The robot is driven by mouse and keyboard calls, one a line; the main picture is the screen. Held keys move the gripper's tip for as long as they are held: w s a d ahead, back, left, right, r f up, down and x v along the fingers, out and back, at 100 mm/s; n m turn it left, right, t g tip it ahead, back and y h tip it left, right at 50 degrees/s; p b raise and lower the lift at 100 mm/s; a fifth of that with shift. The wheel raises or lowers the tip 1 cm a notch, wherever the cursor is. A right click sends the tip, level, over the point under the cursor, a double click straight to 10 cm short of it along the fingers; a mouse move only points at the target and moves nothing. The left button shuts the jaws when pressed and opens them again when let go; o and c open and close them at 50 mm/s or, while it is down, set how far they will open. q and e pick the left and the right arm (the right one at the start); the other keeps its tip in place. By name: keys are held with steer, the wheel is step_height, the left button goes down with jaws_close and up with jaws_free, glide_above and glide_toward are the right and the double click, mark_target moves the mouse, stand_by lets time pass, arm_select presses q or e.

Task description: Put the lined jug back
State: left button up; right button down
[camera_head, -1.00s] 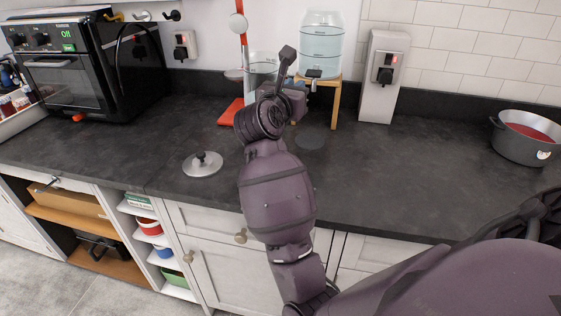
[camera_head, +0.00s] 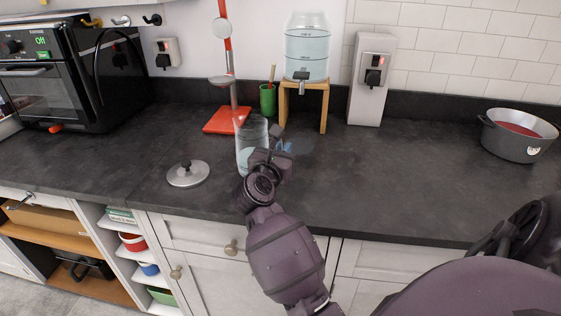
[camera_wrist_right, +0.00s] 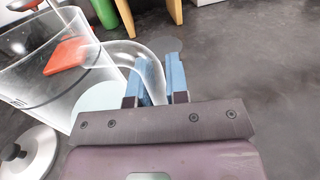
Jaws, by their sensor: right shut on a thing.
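The lined jug is a clear glass jug (camera_head: 250,140) in the middle of the counter in the head view, with something pale low in it. In the wrist view the jug (camera_wrist_right: 50,82) fills the left side, with its curved glass handle toward me. My right gripper (camera_head: 284,147) is at the jug's right side. Its blue fingers (camera_wrist_right: 154,85) are shut on the handle in the wrist view. The jug looks about upright. I cannot tell whether its base touches the counter. My left gripper is not in view.
A grey lid with a knob (camera_head: 187,174) lies left of the jug. Behind stand a red-based stand (camera_head: 227,122), a green pot (camera_head: 267,100) and a water dispenser (camera_head: 307,50) on a wooden stand. A grey pot (camera_head: 515,142) is far right. The counter between is clear.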

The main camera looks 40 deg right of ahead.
step_height(320, 180, down, 2)
steer(key=shift+f, duration=0.55)
steer(key=c, duration=1.1)
jaws_free()
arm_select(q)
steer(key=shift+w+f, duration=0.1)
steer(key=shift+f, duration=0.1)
